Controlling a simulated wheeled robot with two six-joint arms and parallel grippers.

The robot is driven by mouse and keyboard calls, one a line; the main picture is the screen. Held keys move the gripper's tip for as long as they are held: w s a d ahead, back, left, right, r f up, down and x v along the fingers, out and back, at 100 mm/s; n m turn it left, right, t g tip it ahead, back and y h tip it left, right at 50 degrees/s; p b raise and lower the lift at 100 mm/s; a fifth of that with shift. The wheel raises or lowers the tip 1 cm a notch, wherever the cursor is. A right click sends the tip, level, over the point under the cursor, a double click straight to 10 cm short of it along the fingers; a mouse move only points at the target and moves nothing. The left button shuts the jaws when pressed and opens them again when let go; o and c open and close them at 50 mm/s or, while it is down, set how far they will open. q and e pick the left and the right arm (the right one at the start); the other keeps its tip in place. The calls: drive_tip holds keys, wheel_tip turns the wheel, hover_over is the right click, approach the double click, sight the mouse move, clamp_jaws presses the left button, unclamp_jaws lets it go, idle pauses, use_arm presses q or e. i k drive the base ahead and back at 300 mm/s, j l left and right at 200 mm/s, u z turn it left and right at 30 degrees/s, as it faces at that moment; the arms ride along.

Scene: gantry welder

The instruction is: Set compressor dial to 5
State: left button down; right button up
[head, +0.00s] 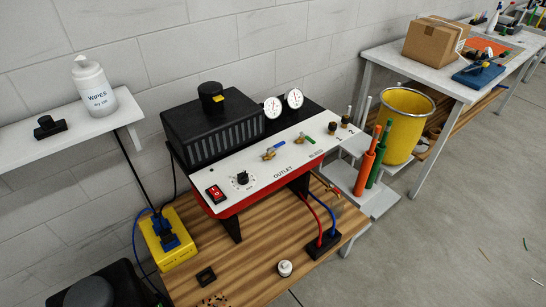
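The compressor (225,130) is a black ribbed box with a white, red-edged control panel (222,205), standing on a wooden bench. A small black dial (242,178) sits on the panel's left half, to the right of a red rocker switch (215,193). Marks surround the dial, but they are too small to read, so its setting cannot be told. A blue-handled valve (268,154) and a yellow-handled valve (299,139) lie further right on the panel. Two round white gauges (273,107) (294,98) stand behind it. Neither gripper is in view.
The wooden bench (250,260) holds a white-topped knob (285,268) and a black block with red and blue hoses (322,245). A yellow power box (166,240) is at left. A yellow bucket (400,130) and orange and green cylinders stand right. Floor at right is mostly clear.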

sight(243, 177)
drive_tip(key=k+j+z, duration=0.15)
drive_tip(key=j+z, duration=0.25)
drive_tip(key=k+j+z, duration=0.15)
drive_tip(key=j+z, duration=0.25)
drive_tip(key=k+j+z, duration=0.25)
drive_tip(key=j+z, duration=0.15)
